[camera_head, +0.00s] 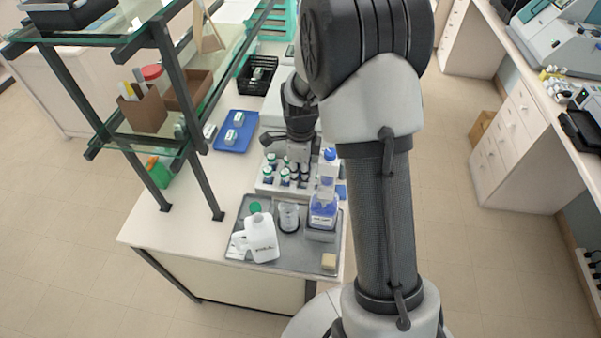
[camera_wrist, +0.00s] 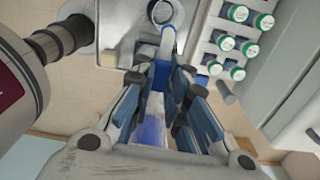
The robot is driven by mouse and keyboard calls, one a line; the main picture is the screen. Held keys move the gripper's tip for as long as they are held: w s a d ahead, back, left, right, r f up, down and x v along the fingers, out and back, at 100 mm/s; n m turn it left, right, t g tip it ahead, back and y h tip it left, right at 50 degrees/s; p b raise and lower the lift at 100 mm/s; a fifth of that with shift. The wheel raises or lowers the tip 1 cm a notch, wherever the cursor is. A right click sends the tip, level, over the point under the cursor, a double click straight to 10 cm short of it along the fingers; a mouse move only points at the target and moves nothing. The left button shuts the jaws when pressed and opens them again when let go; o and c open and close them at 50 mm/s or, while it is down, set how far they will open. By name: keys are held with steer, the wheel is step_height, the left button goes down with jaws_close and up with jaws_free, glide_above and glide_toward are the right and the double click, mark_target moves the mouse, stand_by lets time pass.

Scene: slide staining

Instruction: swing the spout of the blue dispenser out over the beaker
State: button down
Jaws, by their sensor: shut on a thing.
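The blue dispenser (camera_head: 323,211) stands upright at the right of the grey tray, with blue liquid in its lower part and a blue top. The clear beaker (camera_head: 288,217) stands on the tray just left of it. My gripper (camera_wrist: 161,82) is shut on a blue part of the dispenser between its fingers; a blue body (camera_wrist: 152,128) shows below. A pale tube with a blue end (camera_wrist: 168,42) sticks out past the fingertips, apparently the spout. In the head view the fingertips are hard to make out, and my arm covers the area right of the dispenser.
A rack of green-capped vials (camera_head: 286,177) is close behind; the vials also show in the wrist view (camera_wrist: 229,42). A glass shelf frame (camera_head: 180,85) rises at the left.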

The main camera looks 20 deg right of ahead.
steer(key=c, duration=1.6)
jaws_free()
steer(key=shift+o, duration=0.2)
step_height(320, 180, up, 12)
